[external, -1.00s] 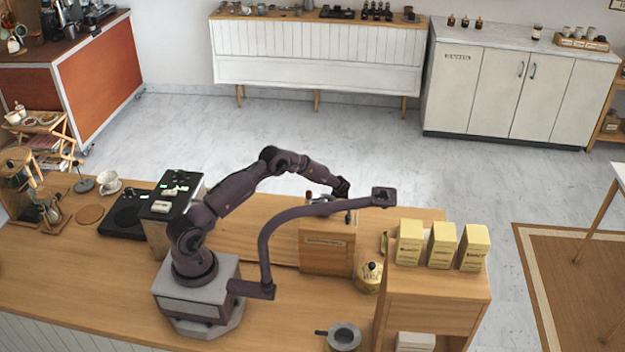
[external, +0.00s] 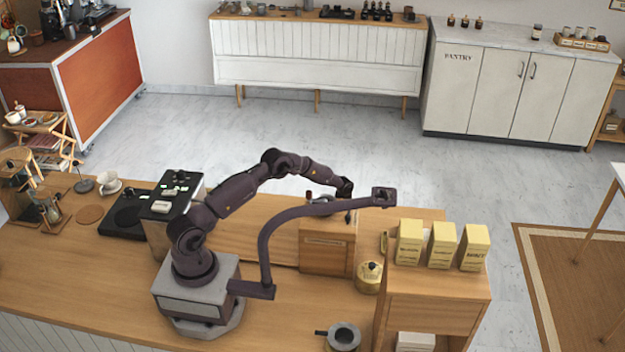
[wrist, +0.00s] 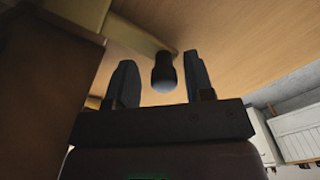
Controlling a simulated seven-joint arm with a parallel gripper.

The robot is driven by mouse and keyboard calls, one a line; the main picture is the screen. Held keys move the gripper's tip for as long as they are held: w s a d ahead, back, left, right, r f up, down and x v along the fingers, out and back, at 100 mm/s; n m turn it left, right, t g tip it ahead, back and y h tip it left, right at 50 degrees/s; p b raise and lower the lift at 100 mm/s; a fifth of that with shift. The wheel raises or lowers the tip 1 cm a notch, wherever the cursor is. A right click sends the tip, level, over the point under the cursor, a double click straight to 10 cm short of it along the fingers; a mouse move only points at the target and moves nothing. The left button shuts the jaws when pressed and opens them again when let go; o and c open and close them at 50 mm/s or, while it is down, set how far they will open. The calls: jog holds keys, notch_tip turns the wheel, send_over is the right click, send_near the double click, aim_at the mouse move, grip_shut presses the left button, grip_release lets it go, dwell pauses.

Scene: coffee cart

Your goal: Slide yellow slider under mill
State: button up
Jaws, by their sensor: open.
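My gripper (wrist: 160,88) is open in the wrist view, with one finger on each side of a dark rounded knob (wrist: 163,72). The knob sits at the end of a dull yellowish bar (wrist: 130,35), which may be the yellow slider; I cannot tell for sure. Neither finger clearly touches the knob. In the external view my gripper (external: 348,215) is down by the back right of a wooden box (external: 326,256) with a label, possibly the mill's body. A small yellowish piece (external: 384,242) stands right of the box. The gap under the box is hidden.
A yellow canister (external: 368,278) with a black knob stands right of the wooden box. A wooden shelf (external: 432,310) carries yellow packages (external: 441,246). A grey round pot (external: 343,337) is at the front. The counter (external: 270,325) between my base and the shelf is mostly clear.

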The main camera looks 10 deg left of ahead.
jog(key=shift+a, duration=0.1)
jog(key=a, duration=1.8)
jog(key=shift+w+a+r, duration=0.1)
jog(key=shift+a+r, duration=0.1)
jog(key=shift+a, duration=0.15)
notch_tip(320, 180, up, 12)
jog(key=s+a+r+n, duration=0.2)
jog(key=s+a+r, duration=0.3)
jog(key=shift+s+a+r+n, duration=0.25)
jog(key=shift+r+n, duration=0.15)
